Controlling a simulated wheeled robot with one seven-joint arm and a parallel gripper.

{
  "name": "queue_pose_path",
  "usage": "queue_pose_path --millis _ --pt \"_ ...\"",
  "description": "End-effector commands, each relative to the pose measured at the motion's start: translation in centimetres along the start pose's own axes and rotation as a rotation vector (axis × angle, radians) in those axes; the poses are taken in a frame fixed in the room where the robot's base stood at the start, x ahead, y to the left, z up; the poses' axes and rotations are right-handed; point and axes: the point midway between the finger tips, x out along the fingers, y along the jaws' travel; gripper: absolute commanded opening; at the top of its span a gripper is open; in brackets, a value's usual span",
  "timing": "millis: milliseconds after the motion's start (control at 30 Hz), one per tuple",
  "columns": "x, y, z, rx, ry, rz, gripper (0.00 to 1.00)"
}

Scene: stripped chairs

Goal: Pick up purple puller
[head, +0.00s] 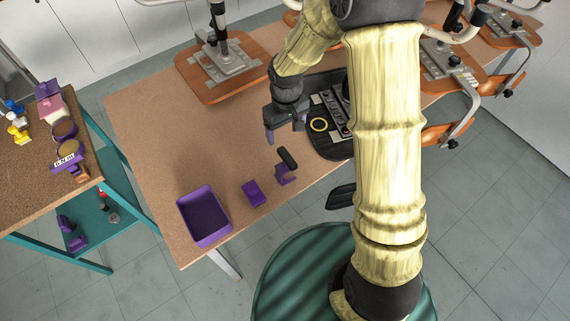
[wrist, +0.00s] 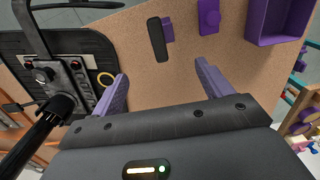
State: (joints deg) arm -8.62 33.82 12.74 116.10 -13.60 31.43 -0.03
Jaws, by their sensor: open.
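A purple tool with a black handle (head: 285,168), probably the puller, lies on the brown worktable near its front edge. In the wrist view its black handle (wrist: 156,40) and purple part (wrist: 168,28) lie ahead of my fingertips. A plain purple block (head: 253,193) lies beside it, and it also shows in the wrist view (wrist: 209,17). My gripper (head: 285,131) is above the table, behind the tool in the head view. In the wrist view my gripper (wrist: 161,71) has its two purple fingers apart with nothing between them.
A purple tray (head: 182,209) stands at the table's front left corner. A black panel with metal parts and a yellow ring (head: 319,124) lies right of my gripper. A chair mechanism on a wooden board (head: 195,88) stands behind. The table's left part is clear.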

Motion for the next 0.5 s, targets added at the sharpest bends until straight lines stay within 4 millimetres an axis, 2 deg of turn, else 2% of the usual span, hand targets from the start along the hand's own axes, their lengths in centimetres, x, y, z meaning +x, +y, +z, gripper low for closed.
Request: queue_pose_path --millis 500 --pt "7.5 0.0 0.2 0.000 -0.005 -0.001 0.78"
